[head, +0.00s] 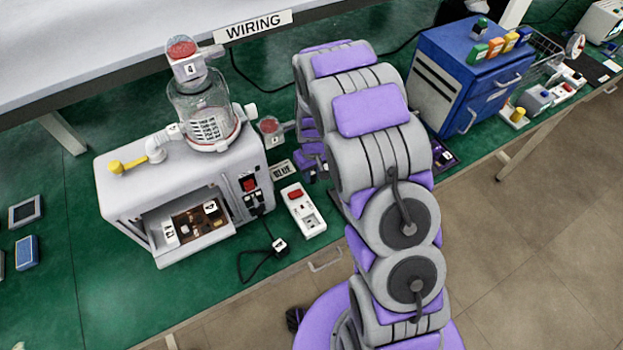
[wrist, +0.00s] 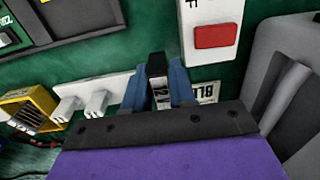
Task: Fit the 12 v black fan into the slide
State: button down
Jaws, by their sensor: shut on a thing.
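My gripper (wrist: 158,75) is shut on a narrow black piece (wrist: 157,66) between its blue fingers in the wrist view. Part of a "12 V" marking shows there, so it seems to be the 12 V black fan; most of it is hidden by the gripper. In the head view my arm hides most of the gripper, beside the pump unit's right side. A pale holder with white uprights (wrist: 85,101) is just left of the fingers in the wrist view. I cannot tell whether it is the slide.
The canister pump unit (head: 185,190) stands left of my arm, its front bay open. A white socket strip (head: 303,210) lies near the bench edge. A blue cabinet (head: 455,75) with coloured blocks stands right.

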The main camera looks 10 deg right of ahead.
aim_at(312, 180)
notch_tip(312, 180, down, 4)
jog(key=shift+s+r+b, duration=0.1)
jog(key=shift+r+b, duration=0.05)
jog(key=shift+b, duration=0.35)
jog(key=shift+r, duration=0.15)
jog(key=c, duration=1.2)
grip_release()
